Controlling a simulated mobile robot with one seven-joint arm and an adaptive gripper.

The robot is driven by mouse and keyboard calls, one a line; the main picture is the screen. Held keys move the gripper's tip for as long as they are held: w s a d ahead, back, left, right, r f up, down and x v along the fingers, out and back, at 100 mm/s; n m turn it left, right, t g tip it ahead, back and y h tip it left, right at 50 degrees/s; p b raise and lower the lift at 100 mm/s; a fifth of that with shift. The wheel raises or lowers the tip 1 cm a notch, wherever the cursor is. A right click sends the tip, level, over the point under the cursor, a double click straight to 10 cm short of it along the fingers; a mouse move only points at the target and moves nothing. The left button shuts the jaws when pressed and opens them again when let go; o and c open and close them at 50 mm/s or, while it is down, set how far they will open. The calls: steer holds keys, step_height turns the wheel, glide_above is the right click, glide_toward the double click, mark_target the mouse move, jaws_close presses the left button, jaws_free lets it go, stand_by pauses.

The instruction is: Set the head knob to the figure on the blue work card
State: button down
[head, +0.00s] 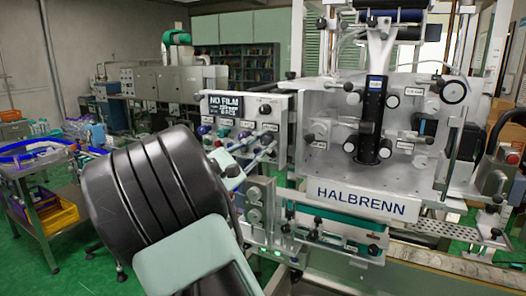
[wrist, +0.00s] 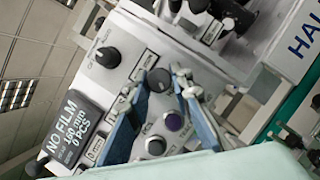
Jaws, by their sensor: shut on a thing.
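The control panel (head: 284,104) is on the left of the HALBRENN machine. Its display (head: 225,106) reads NO FILM, 160 mm, 0 PCS, and it shows large in the wrist view (wrist: 73,133). My gripper (head: 270,145) reaches the panel from the left. In the wrist view its blue fingers (wrist: 160,84) stand on both sides of a dark round knob (wrist: 158,80) and are shut on it. The knob's label and setting are not readable. Another black knob (wrist: 107,57) is free, up and left of it. I cannot make out a blue work card.
A purple button (wrist: 174,121) and a black button (wrist: 155,145) lie between my fingers, close below the held knob. A clear guard with a dark upright tube (head: 371,118) is to the right. A steel cart with a yellow bin (head: 56,216) stands at the left.

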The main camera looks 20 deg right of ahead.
steer(key=m+g+b, duration=0.1)
steer(key=m+b, duration=0.1)
steer(key=m, duration=0.1)
steer(key=m+g+y+b, duration=0.1)
steer(key=m+b, duration=0.1)
steer(key=m, duration=0.1)
steer(key=shift+f+m+g, duration=0.1)
steer(key=shift+m+g, duration=0.2)
steer(key=m+y+b, duration=0.1)
steer(key=m+b, duration=0.3)
steer(key=m, duration=0.1)
steer(key=shift+g+y, duration=0.3)
steer(key=shift+y, duration=0.1)
steer(key=m+y+b, duration=0.1)
steer(key=m+b, duration=0.2)
steer(key=m+y+b, duration=0.1)
steer(key=m, duration=0.1)
steer(key=shift+r+y+b, duration=0.25)
steer(key=shift+y+b, duration=0.05)
steer(key=shift+b, duration=0.05)
steer(key=m+y+b, duration=0.1)
steer(key=m+t+b, duration=0.1)
steer(key=m+b, duration=0.1)
steer(key=shift+r+t+y, duration=0.15)
steer(key=shift+t+y, duration=0.15)
steer(key=shift+y, duration=0.1)
steer(key=shift+m, duration=0.3)
steer(key=shift+s, duration=0.1)
